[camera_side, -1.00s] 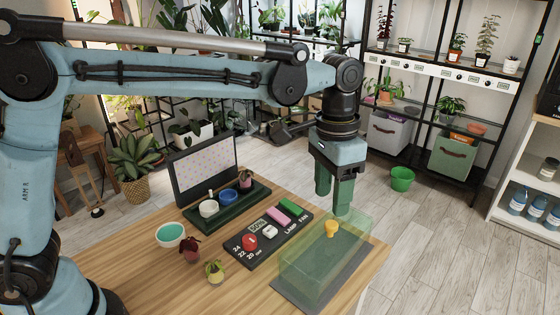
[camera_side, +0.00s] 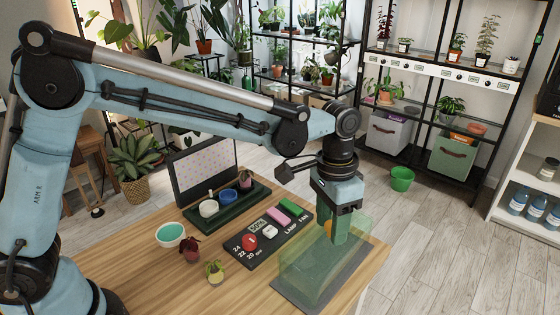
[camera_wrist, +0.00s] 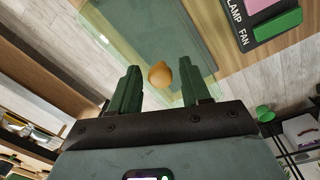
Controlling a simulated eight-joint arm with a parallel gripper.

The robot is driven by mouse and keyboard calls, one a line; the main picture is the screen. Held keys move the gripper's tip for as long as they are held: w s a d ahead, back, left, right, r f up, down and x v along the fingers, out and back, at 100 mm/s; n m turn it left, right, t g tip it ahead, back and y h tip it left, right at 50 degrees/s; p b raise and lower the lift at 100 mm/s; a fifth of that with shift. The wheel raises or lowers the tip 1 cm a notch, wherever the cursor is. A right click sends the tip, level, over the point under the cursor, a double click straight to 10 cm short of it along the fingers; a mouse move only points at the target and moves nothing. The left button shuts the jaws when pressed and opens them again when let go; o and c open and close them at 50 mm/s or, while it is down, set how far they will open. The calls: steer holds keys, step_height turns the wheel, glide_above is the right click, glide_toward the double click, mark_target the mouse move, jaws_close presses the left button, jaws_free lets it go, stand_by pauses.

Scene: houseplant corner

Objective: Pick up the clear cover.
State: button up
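The clear cover (camera_side: 303,262) is a see-through green box standing on a dark grey mat (camera_side: 292,296) at the table's right side. Its orange-yellow knob (camera_side: 327,229) is on top, partly hidden by my fingers in the side view. My gripper (camera_side: 333,234) points down over the cover with its green fingers at knob height. In the wrist view, the knob (camera_wrist: 160,74) sits between the two spread fingers (camera_wrist: 160,82), with a gap visible on each side. My gripper is open and holds nothing.
Left of the cover lies a black control panel (camera_side: 240,257) with a red knob and pink and green keys. Behind it, a dark green tray (camera_side: 205,221) holds pots. A teal bowl (camera_side: 170,235) and two small plants (camera_side: 189,250) stand at the left.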

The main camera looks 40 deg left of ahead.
jaws_close()
steer(key=shift+r, duration=0.15)
steer(key=shift+r, duration=0.55)
step_height(320, 180, up, 2)
steer(key=shift+r, duration=0.25)
steer(key=s+d+r, duration=0.6)
steer(key=s+r, duration=0.1)
steer(key=s, duration=0.2)
step_height(320, 180, up, 9)
steer(key=shift+s+d+f, duration=0.15)
steer(key=shift+s+d, duration=0.05)
steer(key=shift+s, duration=0.15)
